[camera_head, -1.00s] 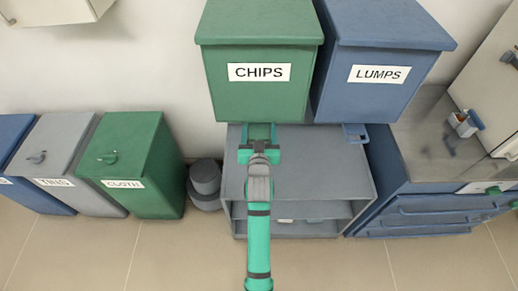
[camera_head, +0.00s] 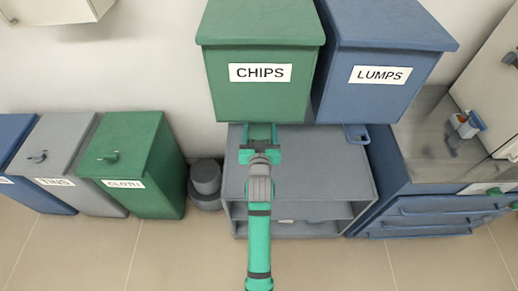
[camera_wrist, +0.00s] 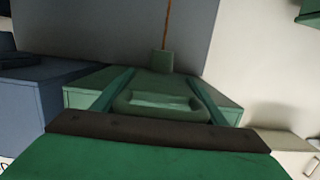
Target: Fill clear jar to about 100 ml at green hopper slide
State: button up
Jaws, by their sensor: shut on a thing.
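The green hopper (camera_head: 262,90), labelled CHIPS, hangs at the top centre of the head view. My gripper (camera_head: 260,134) reaches under its front edge. In the wrist view, which looks upside down, my gripper's fingers are shut on the green loop handle of the slide (camera_wrist: 160,103). Beyond it is a small green spout (camera_wrist: 162,62) under the hopper. A thin brown stream (camera_wrist: 167,25) runs from the spout out of the picture's top edge, seemingly falling chips. No clear jar shows in either view, so its fill level cannot be seen.
A blue hopper (camera_head: 380,80), labelled LUMPS, is right of the green one. A grey shelf unit (camera_head: 325,170) stands below both. Lidded bins (camera_head: 132,160) stand at left and a blue drawer cabinet (camera_head: 430,207) at right. Tiled floor in front is clear.

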jog(key=shift+w+f, duration=0.15)
jog(key=shift+w, duration=0.55)
jog(key=shift+w+f, duration=0.15)
jog(key=shift+w, duration=0.5)
jog(key=o, duration=1.2)
jog(key=shift+w, duration=0.1)
jog(key=shift+r, duration=0.15)
jog(key=s, duration=0.3)
jog(key=s+r, duration=0.1)
jog(key=s, duration=0.6)
jog(key=shift+s+a+r, duration=0.1)
jog(key=shift+s+r, duration=0.25)
jog(key=shift+s+f, duration=0.1)
